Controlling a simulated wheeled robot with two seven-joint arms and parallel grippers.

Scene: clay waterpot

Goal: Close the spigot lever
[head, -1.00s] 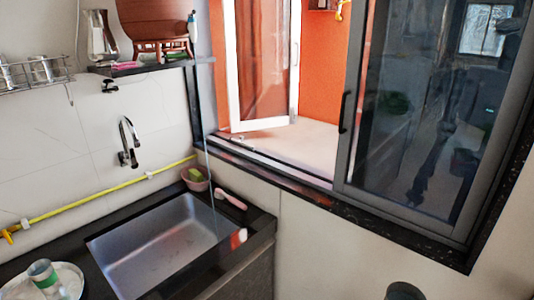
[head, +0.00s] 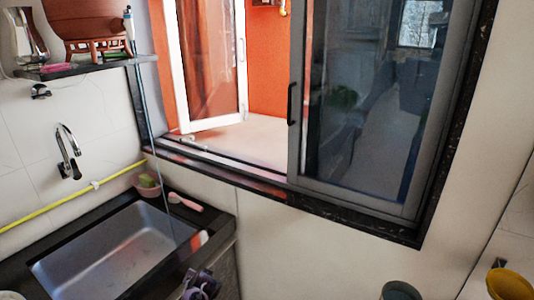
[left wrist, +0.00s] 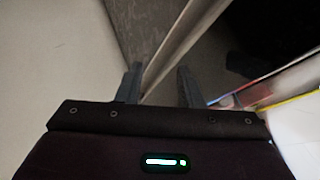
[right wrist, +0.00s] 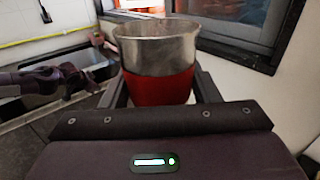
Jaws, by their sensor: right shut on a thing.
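The clay waterpot (head: 95,20) stands on a wooden stand on the wall shelf at the upper left of the head view, its top cut off. I cannot make out its spigot lever in any view. My right gripper (right wrist: 160,82) is shut on a metal cup with a red band (right wrist: 160,52), held upright with the fingers on either side. My left gripper (left wrist: 158,72) is open and empty, its fingers apart, near a dark panel edge. In the head view, a dark purple part of mine shows at the bottom, below the sink corner.
The shelf (head: 85,68) is above a wall faucet (head: 68,150) and the sink (head: 115,255). A sliding window (head: 375,110) fills the right side.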

